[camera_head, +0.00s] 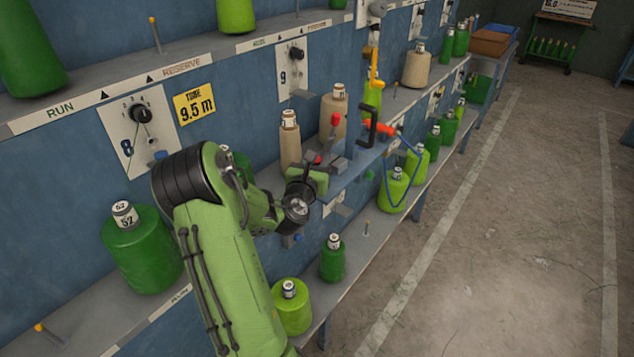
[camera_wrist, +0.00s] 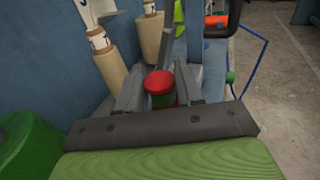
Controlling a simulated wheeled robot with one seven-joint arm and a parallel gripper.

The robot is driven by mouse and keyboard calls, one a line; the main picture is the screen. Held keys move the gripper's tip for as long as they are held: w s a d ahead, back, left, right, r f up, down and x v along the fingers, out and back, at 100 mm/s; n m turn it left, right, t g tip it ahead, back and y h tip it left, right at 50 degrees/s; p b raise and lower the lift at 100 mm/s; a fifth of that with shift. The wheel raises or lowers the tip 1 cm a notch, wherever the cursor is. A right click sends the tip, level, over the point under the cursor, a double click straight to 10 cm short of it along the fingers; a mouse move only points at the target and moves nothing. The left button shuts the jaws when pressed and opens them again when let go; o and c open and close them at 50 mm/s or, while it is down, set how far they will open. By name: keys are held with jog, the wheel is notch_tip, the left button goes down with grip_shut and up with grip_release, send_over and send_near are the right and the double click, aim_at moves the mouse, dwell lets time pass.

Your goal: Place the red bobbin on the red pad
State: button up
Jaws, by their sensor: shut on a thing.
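My gripper (camera_wrist: 160,80) is shut on the red bobbin (camera_wrist: 160,84), a small cylinder with a round red top that sits between the two grey fingers in the wrist view. Its lower part is mostly hidden, with some green showing below the red. In the head view, my gripper (camera_head: 328,163) is beside the middle shelf, close to two tan bobbins, with a bit of red (camera_head: 317,158) at its fingers. I cannot make out the red pad in either view.
Tan bobbins (camera_head: 290,145) stand close behind my gripper. Green bobbins (camera_head: 332,258) stand on the lower shelf. The floor (camera_head: 480,250) at right is clear.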

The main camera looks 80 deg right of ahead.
jog(key=shift+f+b, duration=1.2)
jog(key=shift+f, duration=0.85)
jog(key=o, duration=1)
jog(key=shift+r, duration=0.1)
jog(key=shift+r, duration=0.25)
jog(key=a+b, duration=0.9)
jog(key=a, duration=0.3)
jog(key=shift+r, duration=0.15)
